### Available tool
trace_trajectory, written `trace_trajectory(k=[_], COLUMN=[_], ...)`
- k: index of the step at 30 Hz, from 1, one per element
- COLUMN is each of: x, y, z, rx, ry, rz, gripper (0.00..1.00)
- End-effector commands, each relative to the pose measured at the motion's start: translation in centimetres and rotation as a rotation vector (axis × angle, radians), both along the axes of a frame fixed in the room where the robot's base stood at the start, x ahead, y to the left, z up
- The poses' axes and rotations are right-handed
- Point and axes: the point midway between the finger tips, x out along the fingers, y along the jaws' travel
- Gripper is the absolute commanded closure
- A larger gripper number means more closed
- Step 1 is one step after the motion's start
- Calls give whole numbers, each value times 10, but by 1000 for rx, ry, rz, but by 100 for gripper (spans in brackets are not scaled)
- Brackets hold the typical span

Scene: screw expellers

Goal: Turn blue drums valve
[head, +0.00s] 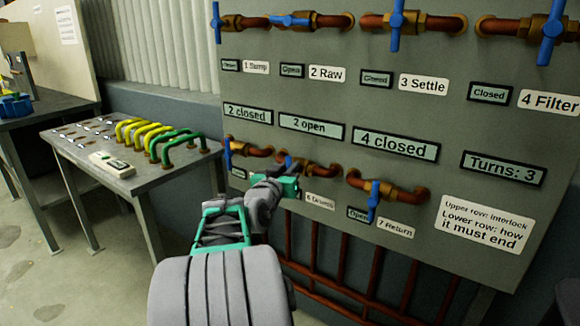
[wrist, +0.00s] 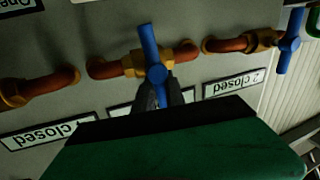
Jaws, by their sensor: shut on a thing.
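The drums valve is the middle one in the lower row of the grey panel. In the head view its blue handle (head: 288,162) is mostly hidden behind my gripper (head: 288,186), and the label below reads 6 Drums (head: 319,201). In the wrist view, which is upside down, the blue handle (wrist: 152,50) stands crosswise to the copper pipe, slightly tilted, on a brass body. My gripper's dark fingertips (wrist: 155,95) are shut on the handle's near end. The drums valve's open/closed sign is hidden by my gripper.
Neighbouring lower-row valves are the left one (head: 228,152) and 7 Return (head: 374,202), whose sign reads Open. The upper row (head: 397,20) runs above. Displays read 2 closed, 2 open, 4 closed and Turns: 3 (head: 503,167). A side table (head: 160,178) with yellow and green handles stands left.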

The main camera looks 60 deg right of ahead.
Motion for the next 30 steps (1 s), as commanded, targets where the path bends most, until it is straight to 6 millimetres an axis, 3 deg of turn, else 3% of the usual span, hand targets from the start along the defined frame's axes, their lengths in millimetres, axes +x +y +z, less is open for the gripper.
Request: trace_trajectory(k=[30], x=[16], y=[-2], z=[-5], rx=[134], ry=[841], rz=[1], gripper=[100])
